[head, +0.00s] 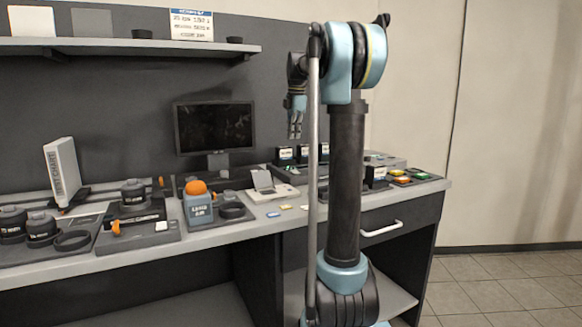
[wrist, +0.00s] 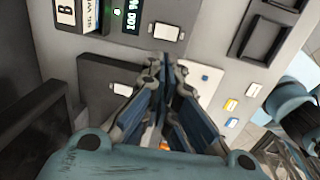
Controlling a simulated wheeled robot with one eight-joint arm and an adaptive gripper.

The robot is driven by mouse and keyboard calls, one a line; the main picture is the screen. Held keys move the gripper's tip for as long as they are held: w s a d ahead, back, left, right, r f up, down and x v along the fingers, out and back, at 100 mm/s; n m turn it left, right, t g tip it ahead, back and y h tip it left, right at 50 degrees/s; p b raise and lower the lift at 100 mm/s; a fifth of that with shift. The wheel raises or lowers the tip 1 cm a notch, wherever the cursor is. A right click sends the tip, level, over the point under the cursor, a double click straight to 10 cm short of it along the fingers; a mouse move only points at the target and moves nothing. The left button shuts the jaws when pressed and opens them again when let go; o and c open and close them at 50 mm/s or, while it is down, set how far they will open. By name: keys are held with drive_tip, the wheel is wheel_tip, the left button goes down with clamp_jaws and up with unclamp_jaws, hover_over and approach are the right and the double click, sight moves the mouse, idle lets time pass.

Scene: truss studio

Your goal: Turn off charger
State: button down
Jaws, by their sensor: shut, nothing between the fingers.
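The charger seems to be the grey unit (wrist: 215,45) in the wrist view. It carries a label marked B (wrist: 67,12), a small display with green light (wrist: 122,12), and white rocker-like pieces (wrist: 166,32) on it, one in a dark plate (wrist: 121,90). Which of these is its power switch, and its position, I cannot tell. In the head view, black labelled blocks (head: 285,155) stand on the bench behind my arm, partly hidden. My gripper (head: 295,130) points down above the bench; in the wrist view its shut fingers (wrist: 166,62) hold nothing and cover part of the unit.
A monitor (head: 214,127) stands at the back. A small white-screened device (head: 268,186), an orange-domed blue box (head: 198,205) and black lens-like pieces (head: 40,228) line the bench. A shelf (head: 130,46) hangs above.

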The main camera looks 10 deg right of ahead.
sight(295, 172)
drive_tip(key=shift+w, duration=0.2)
drive_tip(key=f, duration=0.4)
drive_tip(key=w+f, duration=0.1)
drive_tip(key=f, duration=0.8)
drive_tip(key=shift+w+a+f, duration=0.3)
drive_tip(key=shift+f, duration=0.1)
drive_tip(key=shift+a, duration=0.1)
